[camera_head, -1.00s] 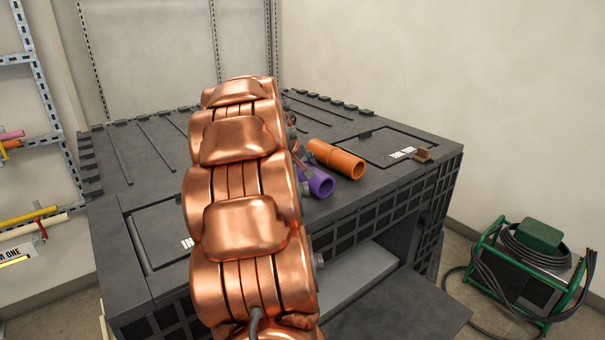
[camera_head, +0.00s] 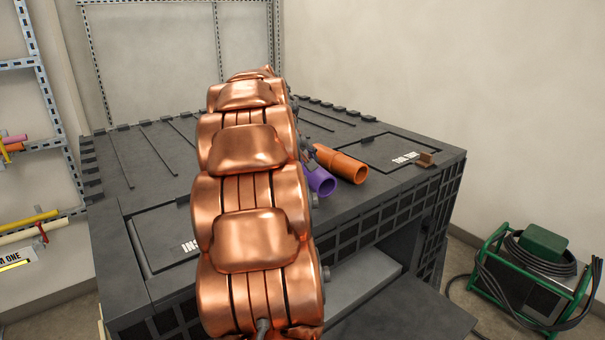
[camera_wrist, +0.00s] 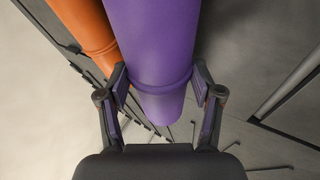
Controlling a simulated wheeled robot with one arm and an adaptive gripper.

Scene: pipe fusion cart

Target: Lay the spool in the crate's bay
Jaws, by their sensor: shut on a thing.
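A purple pipe piece with a raised collar, which I take to be the spool, shows in the wrist view (camera_wrist: 150,45) between my two fingers. My gripper (camera_wrist: 160,90) is shut on it near the collar. In the head view the purple piece (camera_head: 320,182) shows beside my copper arm, its open end facing the camera; my gripper is mostly hidden there by the arm. The dark grey crate-like cart (camera_head: 150,165) lies under the arm. I cannot tell which part is the bay. An orange pipe (camera_head: 341,164) is right beside the purple piece, and also shows in the wrist view (camera_wrist: 88,30).
A green-framed machine (camera_head: 530,275) with black cables stands on the floor at right. A rack with coloured pipes (camera_head: 30,218) is at left.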

